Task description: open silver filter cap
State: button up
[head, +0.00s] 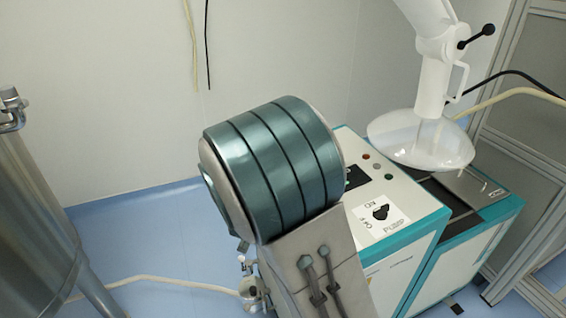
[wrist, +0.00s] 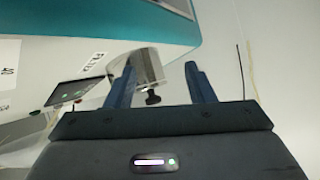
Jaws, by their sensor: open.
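In the wrist view my gripper (wrist: 160,72) is open, its two dark blue fingers spread apart. A silver metal part (wrist: 147,66), which may be the filter cap, shows beyond and between the fingers, nearer the left one. A small black knob (wrist: 153,98) is at its lower end. No contact between the fingers and the silver part can be made out. My gripper does not show in the head view, and I cannot pick out the silver cap there with certainty.
In the head view a white and teal machine (head: 400,225) stands at right, under a white funnel-shaped part (head: 420,140). A steel vessel (head: 35,220) is at far left. A hose (head: 170,281) crosses the blue floor (head: 140,235); the left floor is mostly open.

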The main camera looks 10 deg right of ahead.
jog(key=w+d+r+t+h, duration=0.1)
jog(key=w+d+h, duration=0.1)
jog(key=w, duration=0.2)
jog(key=w+d+r+t+h+p, duration=0.1)
jog(key=w+d+h, duration=0.1)
jog(key=w+d, duration=0.1)
jog(key=w+d+r+m+t+h+p, duration=0.1)
jog(key=w+d+h, duration=0.1)
jog(key=w+d, duration=0.1)
jog(key=shift+w+t+h, duration=0.4)
jog(key=shift+w, duration=0.5)
grip_shut()
jog(key=shift+r, duration=0.1)
